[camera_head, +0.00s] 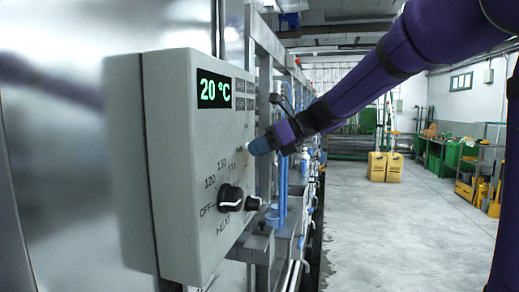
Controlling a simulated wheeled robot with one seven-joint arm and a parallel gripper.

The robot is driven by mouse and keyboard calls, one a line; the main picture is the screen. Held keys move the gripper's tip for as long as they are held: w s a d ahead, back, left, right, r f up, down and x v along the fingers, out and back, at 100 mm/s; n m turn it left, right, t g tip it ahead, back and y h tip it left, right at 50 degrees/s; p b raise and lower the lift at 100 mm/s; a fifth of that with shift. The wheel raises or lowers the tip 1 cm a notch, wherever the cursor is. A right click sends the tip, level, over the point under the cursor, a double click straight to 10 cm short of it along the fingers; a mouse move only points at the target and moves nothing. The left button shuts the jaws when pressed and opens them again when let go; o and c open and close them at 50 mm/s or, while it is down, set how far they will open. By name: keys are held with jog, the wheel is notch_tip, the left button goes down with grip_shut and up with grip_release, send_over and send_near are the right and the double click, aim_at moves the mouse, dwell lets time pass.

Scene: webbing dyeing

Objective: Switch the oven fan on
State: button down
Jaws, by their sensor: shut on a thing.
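A light grey control box (180,230) stands at the left, with a green "20 °C" display (214,89) at its top. A black dial (231,196) sits low on its face, with OFF, 120, 150 and other marks around it. A second, smaller black knob (253,203) is to its right. My gripper (259,146) is at the right side of the box face, above the knobs and below the display's level. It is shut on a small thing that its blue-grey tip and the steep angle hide. I cannot make out a labelled fan switch or its position.
A metal frame with pipes and blue parts (282,195) runs back behind the box. My purple arm reaches in from the upper right. Yellow containers (377,166) and green shelving (450,158) stand far back. The grey floor (400,235) at the right is clear.

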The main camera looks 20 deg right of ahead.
jog(key=c, duration=1)
grip_release()
jog(key=v, duration=1)
jog(key=shift+s+d+r, duration=0.15)
jog(key=shift+d+r, duration=0.05)
jog(key=shift+d, duration=0.15)
jog(key=s+f+n+h, duration=0.3)
jog(key=s+f+n, duration=0.2)
jog(key=s+n, duration=0.3)
jog(key=s+f+n+g+h, duration=0.1)
jog(key=s+f+n+h, duration=0.3)
jog(key=s+n, duration=0.4)
jog(key=s+f+n+h, duration=0.3)
jog(key=s+f+n, duration=0.2)
jog(key=s+n, duration=0.3)
jog(key=shift+s+a+f+n+h, duration=0.15)
jog(key=shift+f+n, duration=0.05)
jog(key=shift+n, duration=0.5)
jog(key=shift+s+a+f+n+h, duration=0.15)
jog(key=shift+f+n, duration=0.05)
jog(key=shift+n, duration=0.5)
